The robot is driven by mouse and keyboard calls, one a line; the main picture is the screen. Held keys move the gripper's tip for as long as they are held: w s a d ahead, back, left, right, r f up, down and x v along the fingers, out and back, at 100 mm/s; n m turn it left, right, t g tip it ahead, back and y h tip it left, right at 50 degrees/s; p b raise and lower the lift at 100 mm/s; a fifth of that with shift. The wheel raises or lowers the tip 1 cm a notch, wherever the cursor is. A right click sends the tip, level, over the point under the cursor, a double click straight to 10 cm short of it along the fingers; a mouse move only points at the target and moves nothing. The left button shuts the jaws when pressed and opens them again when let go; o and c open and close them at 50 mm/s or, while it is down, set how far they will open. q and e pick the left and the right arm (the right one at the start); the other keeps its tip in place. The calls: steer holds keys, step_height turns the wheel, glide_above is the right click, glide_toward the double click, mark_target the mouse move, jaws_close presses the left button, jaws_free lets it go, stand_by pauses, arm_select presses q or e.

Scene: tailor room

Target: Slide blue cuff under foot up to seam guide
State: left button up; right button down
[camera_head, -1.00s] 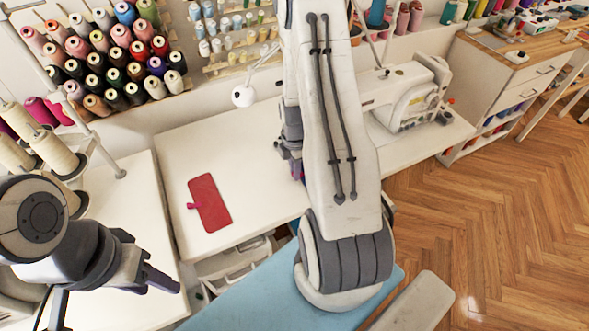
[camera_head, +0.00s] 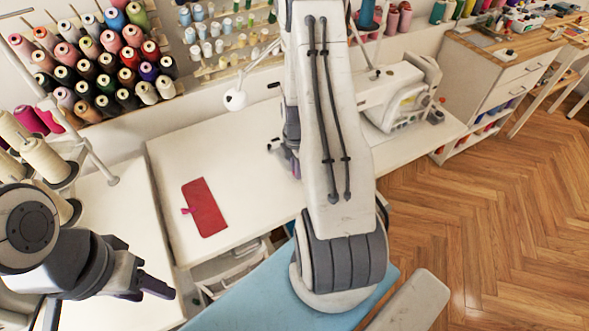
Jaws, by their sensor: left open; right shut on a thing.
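The white sewing machine (camera_head: 402,100) stands on the right part of the white table. Its needle end, with the foot and seam guide, is hidden behind my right arm. My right gripper (camera_head: 287,158) shows only in part, left of my arm and low over the table. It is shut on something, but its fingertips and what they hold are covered. I cannot make out the blue cuff. My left gripper (camera_head: 150,287) is open and empty at the lower left, well away from the machine.
A red cloth piece (camera_head: 208,208) with a pink tab lies on the bare left part of the table (camera_head: 240,150). A light blue surface (camera_head: 245,300) is below the table's front edge. Thread racks (camera_head: 100,65) line the wall. A drawer cabinet (camera_head: 490,85) stands at right.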

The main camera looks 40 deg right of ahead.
steer(key=c, duration=0.8)
jaws_free()
steer(key=shift+o, duration=0.2)
step_height(320, 180, up, 10)
steer(key=shift+r, duration=0.25)
